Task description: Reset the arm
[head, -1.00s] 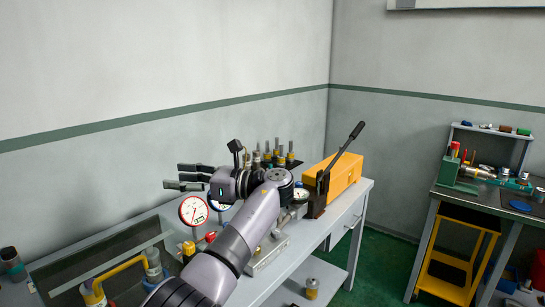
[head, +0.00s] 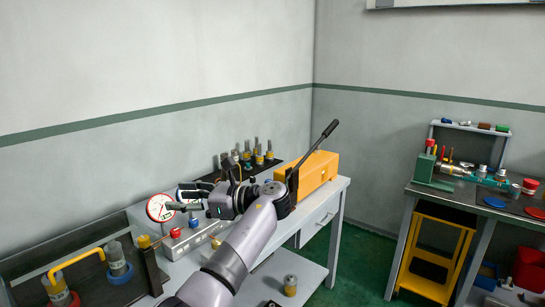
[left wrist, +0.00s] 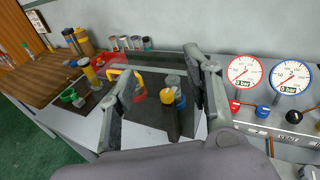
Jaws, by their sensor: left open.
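My left arm comes in from the bottom of the head view, and its dark left gripper (head: 184,198) is held above the workbench beside the gauges. In the left wrist view its two fingers are spread apart with nothing between them (left wrist: 157,72). Beyond the fingers stand a yellow-handled fitting (left wrist: 137,80) and a dark block with a yellow top (left wrist: 168,112); I cannot tell that either is touched. My right gripper is in neither view.
A white-faced gauge (head: 160,207) stands near the fingers; the left wrist view shows a second, blue-rimmed gauge (left wrist: 291,77). An orange pump (head: 318,171) with a raised black lever (head: 325,133) stands behind the wrist. A second bench (head: 425,190) is at right. Green floor (head: 345,282) lies between.

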